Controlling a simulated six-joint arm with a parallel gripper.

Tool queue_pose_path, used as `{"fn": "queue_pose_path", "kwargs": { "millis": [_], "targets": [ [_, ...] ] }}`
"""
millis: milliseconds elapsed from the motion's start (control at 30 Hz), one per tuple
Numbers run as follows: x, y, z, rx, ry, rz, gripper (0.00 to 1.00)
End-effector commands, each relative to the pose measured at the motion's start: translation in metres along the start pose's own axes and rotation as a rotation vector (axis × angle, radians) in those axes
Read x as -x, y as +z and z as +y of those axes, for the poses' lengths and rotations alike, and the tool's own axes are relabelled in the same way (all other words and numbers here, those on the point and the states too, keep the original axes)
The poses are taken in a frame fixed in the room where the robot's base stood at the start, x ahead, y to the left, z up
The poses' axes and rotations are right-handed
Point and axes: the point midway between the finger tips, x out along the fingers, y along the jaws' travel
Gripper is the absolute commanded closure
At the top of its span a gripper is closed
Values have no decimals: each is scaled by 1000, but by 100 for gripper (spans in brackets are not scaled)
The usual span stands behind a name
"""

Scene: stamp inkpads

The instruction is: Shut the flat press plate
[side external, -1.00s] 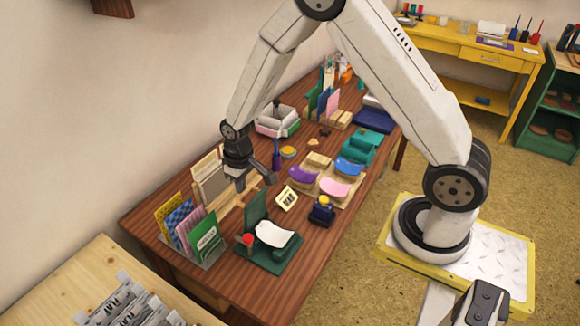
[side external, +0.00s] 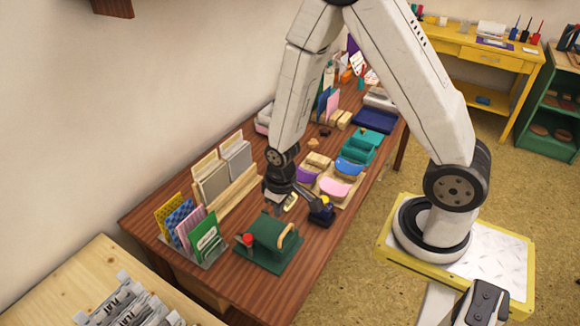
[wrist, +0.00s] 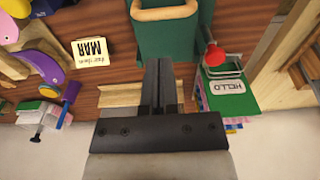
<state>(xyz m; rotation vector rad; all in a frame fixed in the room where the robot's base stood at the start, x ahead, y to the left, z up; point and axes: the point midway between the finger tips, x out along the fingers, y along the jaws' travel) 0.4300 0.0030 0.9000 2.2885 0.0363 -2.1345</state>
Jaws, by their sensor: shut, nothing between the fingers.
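The flat press is dark green. Its plate (side external: 268,231) is folded down over the base (side external: 262,254), with a tan wooden handle (side external: 287,237) on top and a red knob (side external: 248,239) beside it. I cannot tell whether it is pressed fully flat. The wrist view shows the plate (wrist: 172,42), the handle (wrist: 165,13) and the knob (wrist: 215,54). My gripper (wrist: 161,62) is shut and empty, its fingertips overlapping the near part of the plate in the wrist view. In the side view my gripper (side external: 300,195) is just behind the press; contact is unclear.
A card rack (side external: 206,240) is left of the press, and a wooden rack with grey panels (side external: 215,185) is behind. A lettered card (wrist: 90,49) and ink pads (side external: 335,187) lie beyond.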

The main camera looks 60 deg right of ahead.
Motion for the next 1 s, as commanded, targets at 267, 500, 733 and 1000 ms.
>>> {"fn": "queue_pose_path", "kwargs": {
  "millis": [267, 500, 733, 1000],
  "targets": [
    [-11, 15, 1, 0, 7, 27, 100],
    [-21, 25, 0, 1, 8, 124, 100],
    [-30, 33, -1, 1, 3, 222, 100],
    [-42, 41, -1, 2, 7, 326, 100]
  ]
}}
